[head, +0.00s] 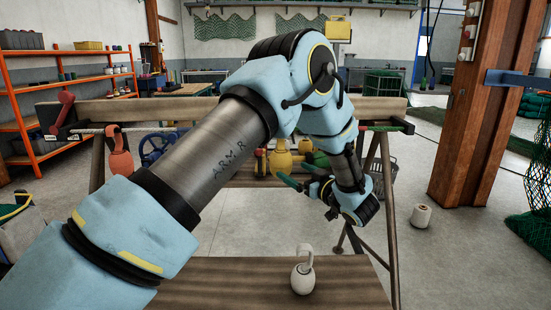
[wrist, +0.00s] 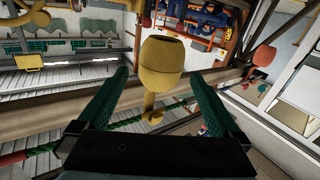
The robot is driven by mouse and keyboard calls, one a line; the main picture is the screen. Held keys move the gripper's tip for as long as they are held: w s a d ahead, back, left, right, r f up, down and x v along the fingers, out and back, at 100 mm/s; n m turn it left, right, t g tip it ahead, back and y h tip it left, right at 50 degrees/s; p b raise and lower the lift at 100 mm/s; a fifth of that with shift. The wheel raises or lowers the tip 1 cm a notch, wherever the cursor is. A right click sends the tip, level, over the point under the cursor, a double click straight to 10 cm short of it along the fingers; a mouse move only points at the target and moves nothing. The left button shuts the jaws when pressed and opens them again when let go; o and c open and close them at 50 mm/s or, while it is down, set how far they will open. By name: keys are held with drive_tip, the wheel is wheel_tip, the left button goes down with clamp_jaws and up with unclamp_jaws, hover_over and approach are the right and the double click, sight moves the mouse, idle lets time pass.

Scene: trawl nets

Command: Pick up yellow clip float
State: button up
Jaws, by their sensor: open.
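The yellow clip float (head: 281,162) is beyond my arm at the wooden rail in the head view, partly hidden by other things. In the wrist view the yellow clip float (wrist: 163,62) has a rounded body, with its narrow clip stem (wrist: 149,104) pointing down toward my palm. My gripper (wrist: 158,76) is open, with one green finger on each side of the float and stem. I see gaps on both sides and no contact. In the head view my gripper is beside the float, to its right and nearer the camera.
An orange float (head: 120,160) hangs at the left of the rail, and a white float (head: 302,279) stands on the near wooden table (head: 220,284). A wooden post (head: 487,105) stands at right. A white spool (head: 421,216) is on the floor.

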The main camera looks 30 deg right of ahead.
sight(288, 167)
drive_tip(key=w, duration=0.1)
drive_tip(key=w+p, duration=0.1)
drive_tip(key=w, duration=0.3)
drive_tip(key=shift+w+a+r, duration=0.1)
drive_tip(key=shift+a, duration=0.3)
drive_tip(key=w+p, duration=0.1)
drive_tip(key=w, duration=0.1)
drive_tip(key=w+a+p, duration=0.1)
drive_tip(key=w+p, duration=0.1)
drive_tip(key=shift+w+r, duration=0.2)
drive_tip(key=shift+w, duration=0.15)
drive_tip(key=shift+w+f, duration=0.1)
drive_tip(key=shift+w, duration=0.2)
drive_tip(key=c, duration=1.1)
